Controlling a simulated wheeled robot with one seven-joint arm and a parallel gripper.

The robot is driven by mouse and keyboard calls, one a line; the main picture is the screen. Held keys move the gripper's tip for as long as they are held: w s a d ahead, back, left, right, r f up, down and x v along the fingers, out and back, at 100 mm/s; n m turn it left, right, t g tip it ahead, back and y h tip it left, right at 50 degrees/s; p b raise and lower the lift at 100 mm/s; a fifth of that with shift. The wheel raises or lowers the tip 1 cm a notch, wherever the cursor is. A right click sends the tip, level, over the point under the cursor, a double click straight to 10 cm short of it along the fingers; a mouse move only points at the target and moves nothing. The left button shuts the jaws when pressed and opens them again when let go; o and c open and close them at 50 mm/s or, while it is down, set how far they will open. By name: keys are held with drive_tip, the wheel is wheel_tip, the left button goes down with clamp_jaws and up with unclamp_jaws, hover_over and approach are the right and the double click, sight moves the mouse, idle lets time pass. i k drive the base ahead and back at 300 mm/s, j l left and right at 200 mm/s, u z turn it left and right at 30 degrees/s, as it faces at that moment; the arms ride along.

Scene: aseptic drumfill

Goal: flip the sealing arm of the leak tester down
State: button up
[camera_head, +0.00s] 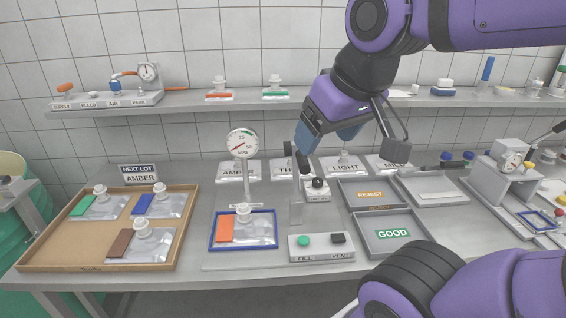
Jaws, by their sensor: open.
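The leak tester has a round kPa gauge (242,143) on a post. In front of it a blue-framed nest (213,240) holds a clear pouch with an orange label (226,229) and a white spout (243,212). A slim grey upright piece (297,208) stands right of the nest, with dark parts near its top; it appears to be the sealing arm, raised. A small block with a black knob stands beside it. My gripper (329,137) is open, its blue fingers pointing down above and close to these dark parts. I cannot tell whether they touch. Nothing shows between the fingers.
A FILL/VENT panel (321,254) lies in front. REJECT (368,207) and GOOD (389,247) trays are to the right, with another dial device (487,180) beyond. A wooden tray (40,250) of pouches is left. A shelf (190,101) runs behind.

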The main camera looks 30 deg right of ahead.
sight(300, 164)
drive_tip(key=k+l, duration=0.15)
drive_tip(key=l, duration=0.2)
drive_tip(key=k+l, duration=0.2)
drive_tip(key=l, duration=0.15)
drive_tip(key=k+l, duration=0.15)
drive_tip(key=l, duration=0.2)
